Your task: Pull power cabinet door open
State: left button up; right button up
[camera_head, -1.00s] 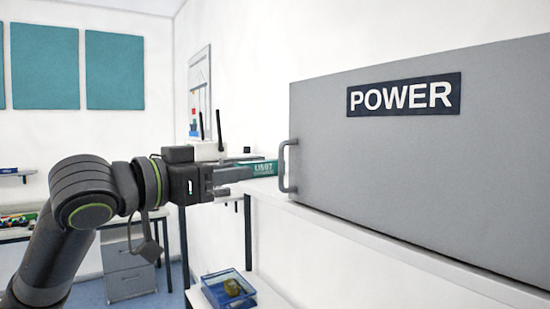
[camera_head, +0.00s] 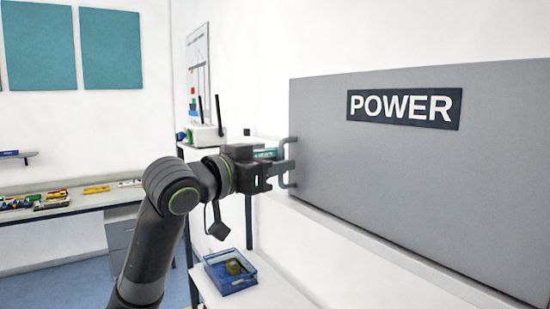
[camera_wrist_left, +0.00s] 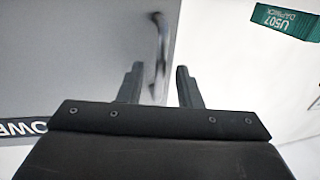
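The grey power cabinet door (camera_head: 390,185) bears a dark POWER sign (camera_head: 405,108) and shows no visible gap. Its grey bar handle (camera_head: 292,141) is at the left edge. My left gripper (camera_head: 285,166) is at the handle, partly covering it. In the left wrist view the two fingers (camera_wrist_left: 157,85) are apart, and the handle (camera_wrist_left: 161,45) shows between them, nearer the left finger. I cannot tell whether either finger touches it. The door (camera_wrist_left: 80,50) fills the left of that view. My right gripper is not in view.
A green U507 box (camera_head: 265,154) is behind my left gripper; it also shows in the left wrist view (camera_wrist_left: 285,21). A white router (camera_head: 203,134) stands on a shelf behind. A blue bin (camera_head: 230,273) sits below. A workbench (camera_head: 70,204) is at left.

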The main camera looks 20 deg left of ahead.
pick_arm(q)
jog(key=shift+w, duration=0.15)
grip_shut()
jog(key=shift+d, duration=0.1)
dwell(0.4)
